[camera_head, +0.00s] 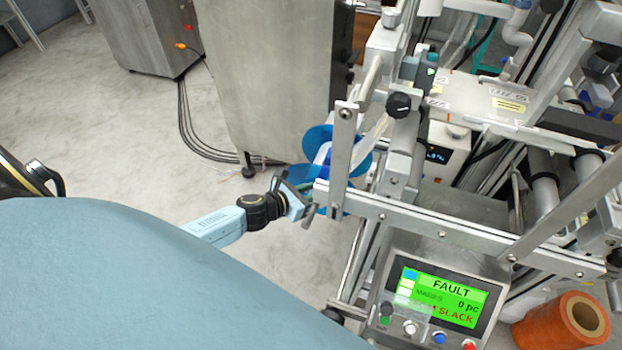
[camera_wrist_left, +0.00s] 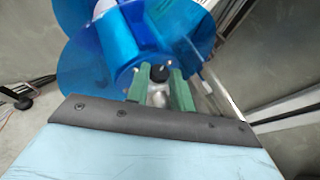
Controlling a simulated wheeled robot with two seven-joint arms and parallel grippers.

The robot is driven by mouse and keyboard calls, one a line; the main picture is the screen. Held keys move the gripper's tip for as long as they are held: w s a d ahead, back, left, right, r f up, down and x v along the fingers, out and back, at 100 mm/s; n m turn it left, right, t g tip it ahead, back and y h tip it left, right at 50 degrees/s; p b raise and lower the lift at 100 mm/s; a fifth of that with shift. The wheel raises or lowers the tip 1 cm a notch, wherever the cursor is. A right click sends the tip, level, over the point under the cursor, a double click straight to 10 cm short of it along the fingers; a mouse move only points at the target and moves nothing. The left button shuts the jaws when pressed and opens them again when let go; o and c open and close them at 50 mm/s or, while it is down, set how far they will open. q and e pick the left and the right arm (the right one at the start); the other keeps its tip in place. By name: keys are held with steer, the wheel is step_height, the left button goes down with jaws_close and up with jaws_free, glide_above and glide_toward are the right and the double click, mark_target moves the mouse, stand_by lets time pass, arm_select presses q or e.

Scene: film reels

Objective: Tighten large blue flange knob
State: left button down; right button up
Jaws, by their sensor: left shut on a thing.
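The large blue flange (camera_head: 318,143) is partly hidden behind the machine's upright metal bar in the head view. In the left wrist view the blue flange (camera_wrist_left: 90,80) fills the upper left, with a second blue disc beside it. A small dark knob (camera_wrist_left: 159,73) with a silvery part below it sits at the flange's centre, between the green fingers. My left gripper (camera_wrist_left: 160,90) is shut on the knob; in the head view it (camera_head: 308,196) reaches the flange from the lower left, its fingertips mostly hidden. My right gripper is not in view.
A machine frame bar (camera_head: 450,232) runs just right of my left gripper. An orange spool (camera_head: 570,322) is at the lower right. A steel cabinet (camera_head: 270,80) stands behind; open floor (camera_head: 120,130) lies left.

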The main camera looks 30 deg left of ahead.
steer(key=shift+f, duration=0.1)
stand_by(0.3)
arm_select(q)
steer(key=c, duration=1.2)
jaws_free()
steer(key=shift+a+r, duration=0.1)
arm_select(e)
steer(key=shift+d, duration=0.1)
